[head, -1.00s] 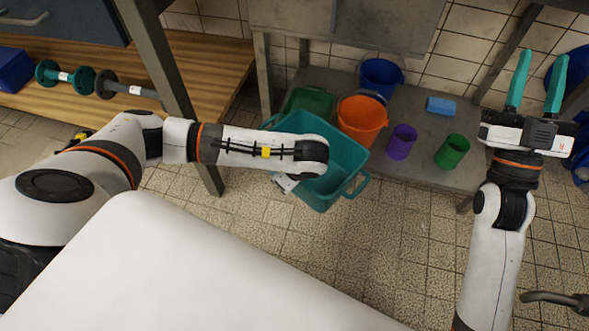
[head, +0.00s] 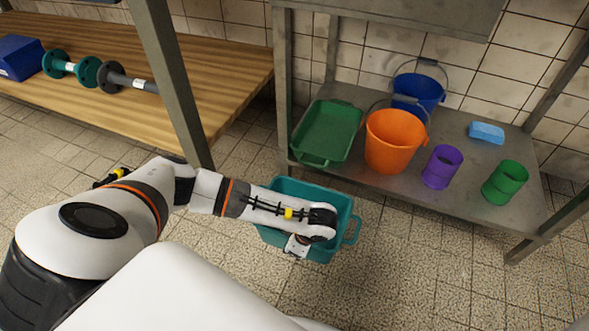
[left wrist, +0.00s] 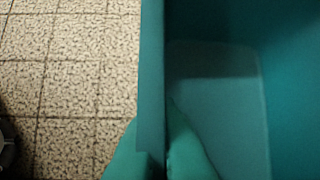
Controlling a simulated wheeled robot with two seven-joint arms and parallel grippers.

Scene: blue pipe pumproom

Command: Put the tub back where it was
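The teal tub (head: 348,205) is in front of the low grey shelf, with the tiled floor around it in the head view. My left arm reaches over it from the left. My left gripper (left wrist: 160,150) has one finger on each side of the tub's wall (left wrist: 151,70) in the left wrist view, pinching it. In the head view the fingertips are hidden below the wrist. The tub looks empty where its inside shows. Whether its base touches the floor cannot be told. My right gripper is out of view.
The shelf (head: 450,215) carries a green tray (head: 328,132), an orange bucket (head: 393,142), a blue bucket (head: 418,92), purple (head: 441,166) and green (head: 504,182) cups and a blue sponge (head: 486,132). A metal post (head: 172,80) stands left, by a wooden bench (head: 215,75). Floor (head: 430,265) at front right is clear.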

